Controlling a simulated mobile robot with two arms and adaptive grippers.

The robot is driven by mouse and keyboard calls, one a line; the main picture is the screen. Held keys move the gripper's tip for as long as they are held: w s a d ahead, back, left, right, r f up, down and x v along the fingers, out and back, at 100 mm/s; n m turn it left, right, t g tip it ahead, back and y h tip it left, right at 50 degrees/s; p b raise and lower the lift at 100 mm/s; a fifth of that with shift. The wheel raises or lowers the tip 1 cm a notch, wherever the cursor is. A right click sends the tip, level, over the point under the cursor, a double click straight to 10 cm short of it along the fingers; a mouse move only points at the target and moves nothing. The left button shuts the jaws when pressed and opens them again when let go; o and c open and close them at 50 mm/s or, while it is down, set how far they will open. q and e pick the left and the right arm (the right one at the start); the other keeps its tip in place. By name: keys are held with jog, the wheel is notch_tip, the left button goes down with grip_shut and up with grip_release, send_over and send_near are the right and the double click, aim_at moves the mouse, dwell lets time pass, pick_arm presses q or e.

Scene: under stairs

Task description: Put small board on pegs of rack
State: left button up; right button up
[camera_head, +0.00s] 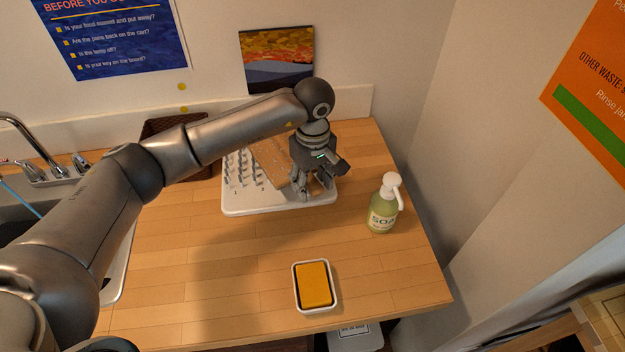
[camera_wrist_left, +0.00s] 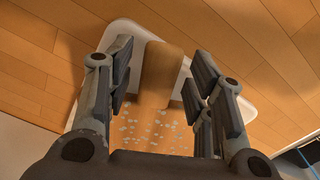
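The white rack (camera_head: 234,195) with rows of pegs stands on the wooden counter below the picture. The small board (camera_head: 268,158), brown wood with pale specks, sits tilted among the pegs on the rack. My left gripper (camera_head: 316,190) is over the right part of the rack, at the board's right end. In the left wrist view, the board's narrow handle (camera_wrist_left: 161,75) lies between the open fingers (camera_wrist_left: 163,88), with gaps on both sides. The gripper hides part of the board and rack in the head view. My right gripper is not in view.
A green soap bottle (camera_head: 384,205) stands right of the rack. A yellow sponge in a white dish (camera_head: 297,300) is near the front edge. A dark brown item (camera_head: 165,124) lies behind my left arm. The sink (camera_head: 22,215) is at left. The middle counter is clear.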

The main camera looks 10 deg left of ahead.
pick_arm(q)
jog(key=shift+r, duration=0.2)
notch_tip(320, 180, up, 12)
jog(key=b, duration=0.4)
dwell(0.5)
